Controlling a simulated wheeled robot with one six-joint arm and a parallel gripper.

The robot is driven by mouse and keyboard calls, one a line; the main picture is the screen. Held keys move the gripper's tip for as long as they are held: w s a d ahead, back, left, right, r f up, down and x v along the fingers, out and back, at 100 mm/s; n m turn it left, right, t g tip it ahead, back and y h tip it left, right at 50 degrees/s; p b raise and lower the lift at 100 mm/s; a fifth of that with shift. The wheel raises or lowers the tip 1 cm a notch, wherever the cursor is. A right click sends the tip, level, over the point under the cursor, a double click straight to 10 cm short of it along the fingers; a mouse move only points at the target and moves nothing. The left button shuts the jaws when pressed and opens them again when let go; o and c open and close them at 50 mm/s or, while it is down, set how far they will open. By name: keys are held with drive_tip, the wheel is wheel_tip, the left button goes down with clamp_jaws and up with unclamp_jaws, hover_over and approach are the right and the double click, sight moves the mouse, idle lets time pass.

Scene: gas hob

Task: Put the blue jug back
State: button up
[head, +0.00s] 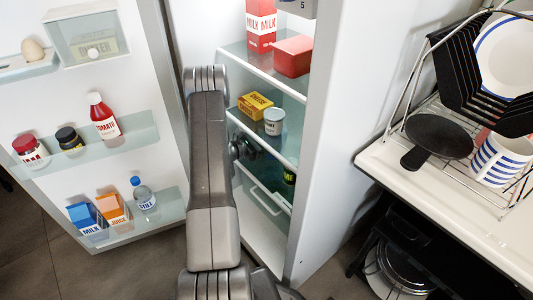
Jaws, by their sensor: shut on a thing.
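I cannot make out a plain blue jug in the head view. My grey arm rises up the middle of the picture in front of the open fridge (312,140). A dark round part of my wrist shows just right of the arm, at the opening by the middle shelves. My gripper's jaws are hidden behind the arm, and so is anything between them. A small dark bluish patch shows beside the wrist, too unclear to name. A white vessel with blue stripes (497,160) stands in the dish rack at the right.
The fridge door (95,165) stands open at left, with bottles, jars and cartons in its racks. A yellow box (256,105) and white tub (274,121) sit on a middle shelf. A red box (293,56) and milk carton (261,25) stand above. A counter (470,225) juts out at right.

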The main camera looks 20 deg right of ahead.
sight(267, 156)
wheel_tip(267, 156, down, 4)
drive_tip(key=shift+f+b, duration=0.2)
drive_tip(key=shift+b, duration=0.55)
drive_tip(key=shift+w+d+f, duration=0.1)
drive_tip(key=shift+d+f, duration=0.05)
drive_tip(key=shift+d, duration=0.05)
drive_tip(key=shift+f, duration=0.1)
drive_tip(key=o, duration=1.4)
